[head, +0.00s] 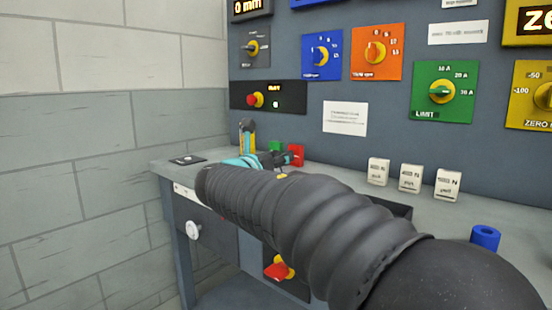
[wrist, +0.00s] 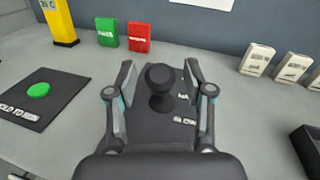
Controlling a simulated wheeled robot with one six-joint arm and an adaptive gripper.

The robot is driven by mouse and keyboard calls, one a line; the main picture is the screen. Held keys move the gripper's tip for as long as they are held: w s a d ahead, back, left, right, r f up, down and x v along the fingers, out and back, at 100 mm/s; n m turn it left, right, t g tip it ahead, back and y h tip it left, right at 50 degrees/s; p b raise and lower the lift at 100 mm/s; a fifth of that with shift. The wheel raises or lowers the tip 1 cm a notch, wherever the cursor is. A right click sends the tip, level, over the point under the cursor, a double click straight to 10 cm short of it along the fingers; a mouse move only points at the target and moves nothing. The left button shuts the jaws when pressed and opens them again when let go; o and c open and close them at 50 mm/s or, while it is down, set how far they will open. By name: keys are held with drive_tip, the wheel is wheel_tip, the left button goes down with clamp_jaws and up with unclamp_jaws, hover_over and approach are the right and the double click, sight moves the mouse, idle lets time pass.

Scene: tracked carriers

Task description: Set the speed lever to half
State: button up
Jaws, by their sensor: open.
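The lever, with a round black knob (wrist: 160,76), stands on a dark plate (wrist: 150,128) on the bench in the wrist view. Small white labels lie along the plate's right side, too small to read surely. My gripper (wrist: 158,72) is open, with one finger left of the knob and one right of it. Gaps show between the fingers and the knob, so I see no grip on it. In the head view my gripper (head: 268,160) is over the bench beyond my dark arm, and the lever cannot be made out there.
A green block (wrist: 107,32) and a red block (wrist: 139,37) stand behind the gripper. A yellow post (wrist: 59,22) and a green button (wrist: 38,90) on a black pad are at left. White labelled blocks (wrist: 257,59) and a black tray (wrist: 308,145) are at right.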

clamp_jaws()
